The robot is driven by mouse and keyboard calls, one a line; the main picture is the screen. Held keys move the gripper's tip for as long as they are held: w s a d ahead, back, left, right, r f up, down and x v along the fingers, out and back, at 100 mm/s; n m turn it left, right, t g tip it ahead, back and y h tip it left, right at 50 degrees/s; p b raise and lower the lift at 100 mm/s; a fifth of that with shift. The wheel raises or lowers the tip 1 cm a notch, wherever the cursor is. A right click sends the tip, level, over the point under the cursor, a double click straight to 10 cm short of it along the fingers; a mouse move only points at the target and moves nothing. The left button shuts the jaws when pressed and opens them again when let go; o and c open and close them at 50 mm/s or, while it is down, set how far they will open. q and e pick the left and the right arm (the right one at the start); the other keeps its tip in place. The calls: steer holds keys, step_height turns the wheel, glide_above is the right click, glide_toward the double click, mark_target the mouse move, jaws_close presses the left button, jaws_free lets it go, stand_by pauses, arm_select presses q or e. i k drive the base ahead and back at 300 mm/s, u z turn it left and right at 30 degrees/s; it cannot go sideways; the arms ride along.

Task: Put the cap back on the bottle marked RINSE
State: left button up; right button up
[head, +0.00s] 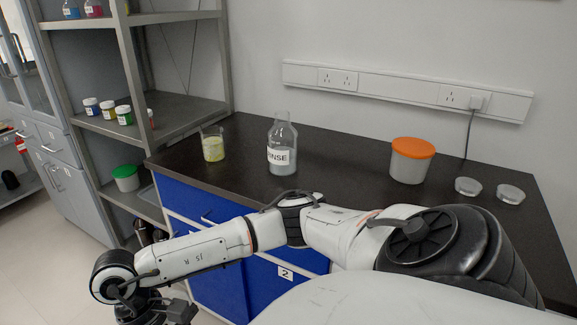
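The bottle marked RINSE (282,157) stands upright on the dark bench top, left of the middle in the head view. It is clear glass with a white label and greyish contents, and its narrow neck looks bare. I cannot make out a cap for it in this view. My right arm comes in from the right and stretches left in front of the bench. My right gripper (170,311) is at the bottom left, low in front of the bench and well away from the bottle. It is small, dark and partly cut off. My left gripper is not in view.
A beaker of yellow liquid (213,148) stands left of the bottle. A tub with an orange lid (411,160) and two clear round dishes (467,186) (510,194) are at the right. A shelf unit (180,118) adjoins the bench's left end. Bench top beside the bottle is clear.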

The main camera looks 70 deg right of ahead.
mark_target(282, 138)
steer(key=z, duration=1.6)
